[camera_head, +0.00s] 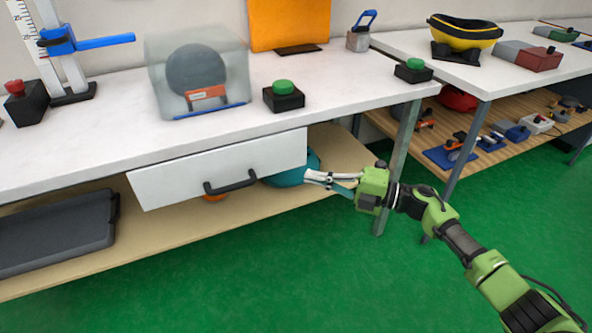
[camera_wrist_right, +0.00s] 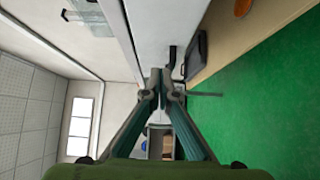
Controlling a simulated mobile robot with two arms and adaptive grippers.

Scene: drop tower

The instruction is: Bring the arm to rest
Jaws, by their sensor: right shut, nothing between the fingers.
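My right arm, green and black, comes in from the lower right of the head view. Its gripper (camera_head: 312,176) points left, just right of the white drawer front (camera_head: 165,182) and below the tabletop. In the right wrist view the two fingers of the right gripper (camera_wrist_right: 160,78) meet at their tips, with nothing between them. In the head view the fingers overlap a teal object (camera_head: 285,178) behind them; whether they touch it I cannot tell. My left gripper is not in view.
The drawer's black handle (camera_head: 230,183) is left of the gripper. The white table (camera_head: 330,85) is above, with a green-buttoned black box (camera_head: 284,97) on it. A grey leg (camera_head: 400,165) stands behind the arm. A dark tray (camera_head: 55,233) lies on the lower shelf. Green floor (camera_head: 300,280) is clear.

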